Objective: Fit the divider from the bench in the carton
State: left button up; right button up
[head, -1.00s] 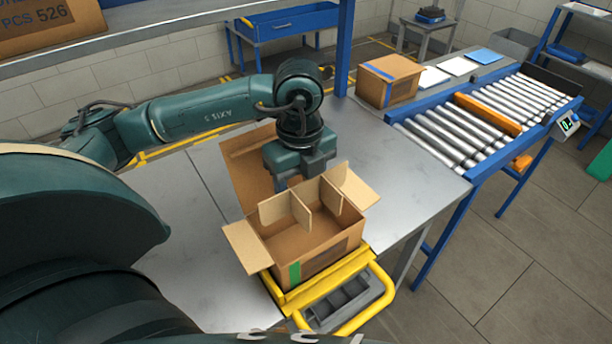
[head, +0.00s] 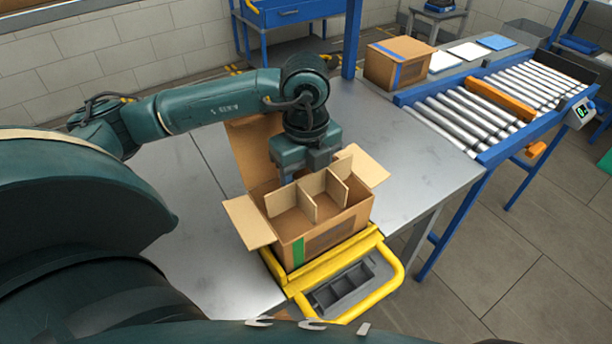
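The open brown carton (head: 328,235) sits near the front edge of the metal bench, its flaps folded outward and a green strip on its near side. The tan cardboard divider (head: 290,197), made of crossing panels, is inside the carton. Its upper edges show near the rim; its lower edges are hidden. My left gripper (head: 303,178) points down over the carton's far side, at the divider's back panel. Its fingertips are partly hidden, so I cannot tell whether they still grip the divider. My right gripper is not in view.
A yellow frame (head: 390,284) with a grey slotted tray (head: 343,287) is in front of the carton. A closed box (head: 397,64) stands at the back, beside a roller conveyor (head: 480,112). The bench (head: 405,150) right of the carton is clear.

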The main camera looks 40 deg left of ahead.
pick_arm(q)
jog(key=shift+s+d+f, duration=0.3)
jog(key=shift+s+f, duration=0.05)
jog(key=shift+f, duration=0.25)
jog(key=o, duration=1)
jog(key=r, duration=0.9)
jog(key=r+p, duration=0.1)
jog(key=r, duration=0.4)
jog(key=shift+w+a+r, duration=0.2)
jog(key=shift+a, duration=0.05)
